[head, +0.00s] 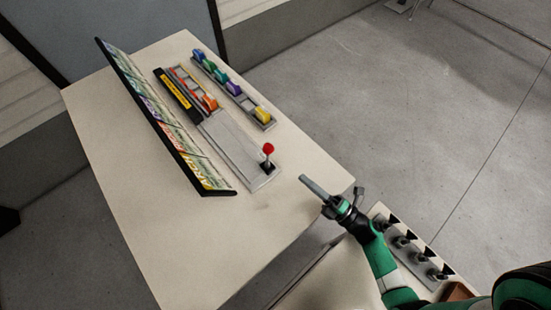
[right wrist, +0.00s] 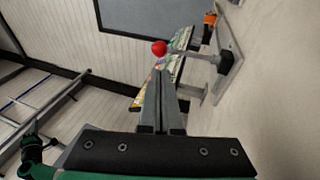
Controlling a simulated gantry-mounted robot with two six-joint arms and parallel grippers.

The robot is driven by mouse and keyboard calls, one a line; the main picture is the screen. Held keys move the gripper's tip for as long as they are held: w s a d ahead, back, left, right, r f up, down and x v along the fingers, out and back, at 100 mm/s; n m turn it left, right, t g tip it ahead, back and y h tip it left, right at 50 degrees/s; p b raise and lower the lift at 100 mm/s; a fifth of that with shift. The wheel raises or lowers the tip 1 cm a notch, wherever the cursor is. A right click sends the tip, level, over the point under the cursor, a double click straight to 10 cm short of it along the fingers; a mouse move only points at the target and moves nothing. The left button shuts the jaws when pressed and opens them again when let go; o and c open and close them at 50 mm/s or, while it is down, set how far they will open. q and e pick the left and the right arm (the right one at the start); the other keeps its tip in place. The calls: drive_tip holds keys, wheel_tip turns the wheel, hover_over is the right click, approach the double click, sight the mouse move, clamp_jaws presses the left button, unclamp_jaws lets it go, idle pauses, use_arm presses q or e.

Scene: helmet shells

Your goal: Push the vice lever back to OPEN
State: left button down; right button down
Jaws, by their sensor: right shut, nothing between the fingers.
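The vice lever has a red ball knob (head: 268,148) on a short stem at the near end of a grey vice base (head: 232,143) on the table. In the right wrist view the red knob (right wrist: 159,48) shows just beyond my fingertips, its stem running right to a dark mount. My right gripper (head: 303,179) is shut and empty, to the right of and nearer than the lever, with a visible gap between them. In the right wrist view its two fingers (right wrist: 160,76) lie together. My left gripper is not in view. I cannot read any OPEN mark.
An orange helmet shell (head: 209,103) sits at the vice's far part. A rack (head: 234,91) with several coloured shells stands behind it. A tilted picture board (head: 165,115) stands left. A tray with dark fixtures (head: 412,245) is at the lower right. The table's near left is clear.

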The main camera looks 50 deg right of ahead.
drive_tip(key=x, duration=1)
drive_tip(key=shift+b, duration=0.3)
